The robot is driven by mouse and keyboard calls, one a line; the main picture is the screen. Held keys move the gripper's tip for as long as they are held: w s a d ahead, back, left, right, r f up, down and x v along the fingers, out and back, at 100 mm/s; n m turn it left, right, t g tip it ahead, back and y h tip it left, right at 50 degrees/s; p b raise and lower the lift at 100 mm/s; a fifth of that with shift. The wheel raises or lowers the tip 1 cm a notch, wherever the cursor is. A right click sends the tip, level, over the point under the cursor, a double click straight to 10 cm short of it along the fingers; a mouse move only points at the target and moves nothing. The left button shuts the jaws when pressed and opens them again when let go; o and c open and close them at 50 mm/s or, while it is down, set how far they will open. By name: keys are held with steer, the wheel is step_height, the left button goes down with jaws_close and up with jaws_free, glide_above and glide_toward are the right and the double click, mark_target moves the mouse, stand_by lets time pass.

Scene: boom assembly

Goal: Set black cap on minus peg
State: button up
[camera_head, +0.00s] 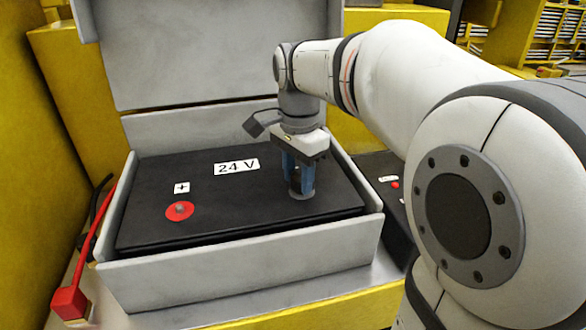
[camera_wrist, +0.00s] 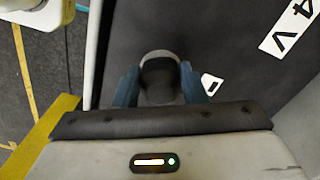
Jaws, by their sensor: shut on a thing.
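My gripper (camera_head: 301,184) points down over the right part of the black battery top (camera_head: 235,205), its blue fingers shut on the black cap (camera_head: 295,181). In the wrist view the cap (camera_wrist: 158,74) sits between the two fingertips of my gripper (camera_wrist: 159,82), with a grey round rim around its far side. The fingertips are very close to the battery top. The minus peg is hidden under the cap and fingers, so I cannot tell whether the cap touches it. A partly covered white label (camera_wrist: 211,84) lies beside the right finger.
A red disc with a small metal peg (camera_head: 180,210) is at the battery's left, below a plus label (camera_head: 182,188). A "24 V" label (camera_head: 236,167) is behind. Grey box walls (camera_head: 240,265) surround the battery. A red-ended cable (camera_head: 72,300) stands at left.

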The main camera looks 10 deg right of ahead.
steer(key=shift+f+b, duration=0.4)
steer(key=shift+f, duration=0.2)
steer(key=o, duration=1.1)
steer(key=shift+c, duration=0.2)
step_height(320, 180, up, 8)
steer(key=shift+f, duration=0.1)
